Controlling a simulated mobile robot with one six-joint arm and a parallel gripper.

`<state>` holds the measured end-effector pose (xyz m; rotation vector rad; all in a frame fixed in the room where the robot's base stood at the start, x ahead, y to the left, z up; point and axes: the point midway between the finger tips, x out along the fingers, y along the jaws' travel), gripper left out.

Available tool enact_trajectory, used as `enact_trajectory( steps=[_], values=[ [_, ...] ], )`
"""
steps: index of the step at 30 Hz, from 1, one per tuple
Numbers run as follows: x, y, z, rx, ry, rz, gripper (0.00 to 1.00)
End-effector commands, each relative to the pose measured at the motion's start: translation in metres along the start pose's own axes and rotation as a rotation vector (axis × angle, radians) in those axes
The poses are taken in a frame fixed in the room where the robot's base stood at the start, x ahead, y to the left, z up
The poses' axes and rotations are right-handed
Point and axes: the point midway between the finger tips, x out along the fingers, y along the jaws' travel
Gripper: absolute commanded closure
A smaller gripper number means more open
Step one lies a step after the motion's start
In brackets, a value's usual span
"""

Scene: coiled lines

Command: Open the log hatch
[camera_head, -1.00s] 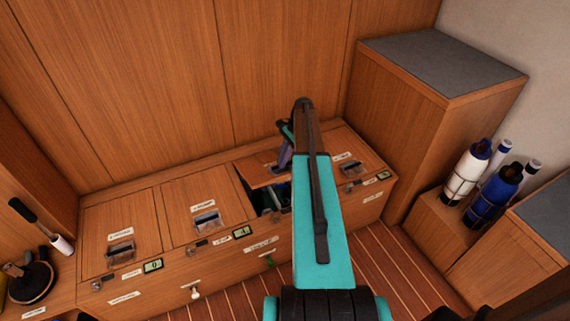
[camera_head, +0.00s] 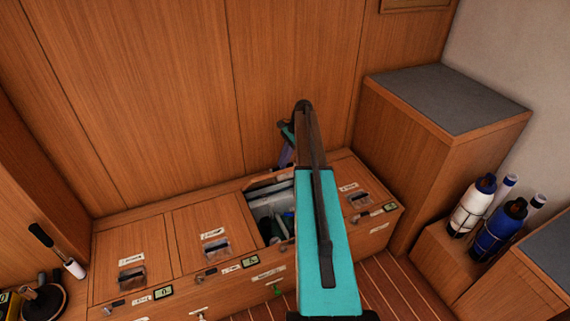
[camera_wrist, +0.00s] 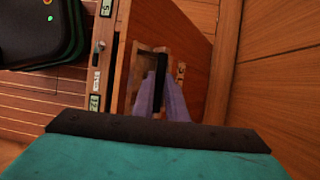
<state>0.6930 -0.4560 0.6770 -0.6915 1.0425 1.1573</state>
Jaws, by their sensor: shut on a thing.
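The compartment opening (camera_head: 268,212), third from the left in the wooden bench, is uncovered, with grey and dark items inside. I take its lid to be the log hatch; in the head view I cannot make out the lid clearly, as my arm covers much of that area. In the wrist view a wooden panel (camera_wrist: 178,35) with a framed recess and a dark handle bar (camera_wrist: 158,72) lies ahead. My gripper (camera_wrist: 163,92) has its purple fingers shut on that handle. In the head view a little of my gripper (camera_head: 287,156) shows above the opening.
Shut lids with handles lie left (camera_head: 132,260) (camera_head: 205,233) and right (camera_head: 354,190) of the opening. A grey-topped cabinet (camera_head: 445,98) stands to the right, with bottles (camera_head: 473,205) beside it. A wooden wall (camera_head: 170,100) rises behind the bench.

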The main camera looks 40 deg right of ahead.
Motion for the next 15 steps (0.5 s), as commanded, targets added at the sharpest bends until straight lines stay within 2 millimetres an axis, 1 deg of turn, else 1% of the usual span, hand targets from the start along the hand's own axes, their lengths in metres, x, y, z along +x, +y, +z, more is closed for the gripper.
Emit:
enact_trajectory(
  steps=[1,9,10,12,13,15],
  values=[
    [0.0121,-0.0117,-0.001,-0.007,0.005,-0.023,1.0],
    [0.0128,-0.012,-0.0002,-0.008,0.003,-0.023,1.0],
    [0.0128,-0.012,-0.0002,-0.008,0.003,-0.023,0.86],
    [0.0125,-0.0118,-0.0003,-0.007,0.004,-0.023,0.74],
    [0.0119,-0.0116,-0.0005,-0.007,0.005,-0.024,0.69],
    [0.0103,-0.0107,-0.0009,-0.006,0.006,-0.024,0.69]
  ],
)
